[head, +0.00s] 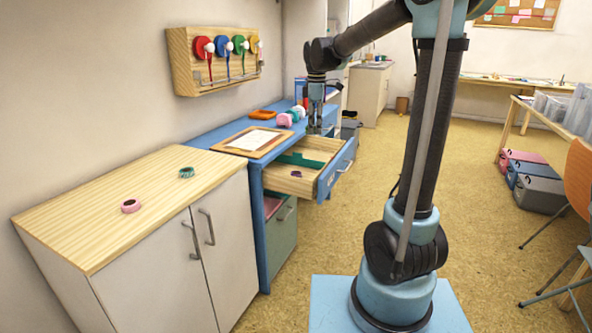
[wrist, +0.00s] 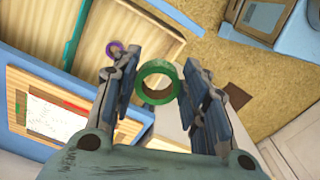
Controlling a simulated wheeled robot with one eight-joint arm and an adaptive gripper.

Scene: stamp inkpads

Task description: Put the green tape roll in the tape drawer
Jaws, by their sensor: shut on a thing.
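My gripper (head: 314,125) is beyond the open drawer in the head view, at the far end of the blue desk. In the wrist view its fingers (wrist: 158,90) are shut on the green tape roll (wrist: 158,69), a plain green ring. I cannot make out the roll in the head view. The wooden drawer with a blue front (head: 336,171) is pulled out. It holds a small purple roll (head: 296,174), which also shows in the wrist view (wrist: 115,47), and a green piece (head: 299,160). The held roll appears beside the drawer, not over it.
A clipboard (head: 231,143) with paper, an orange item (head: 261,114) and pink rolls (head: 285,120) lie on the blue desk (head: 205,136). A pink roll (head: 131,206) and a patterned teal roll (head: 187,172) lie on the wooden cabinet top (head: 85,205). The floor right of the drawer is clear.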

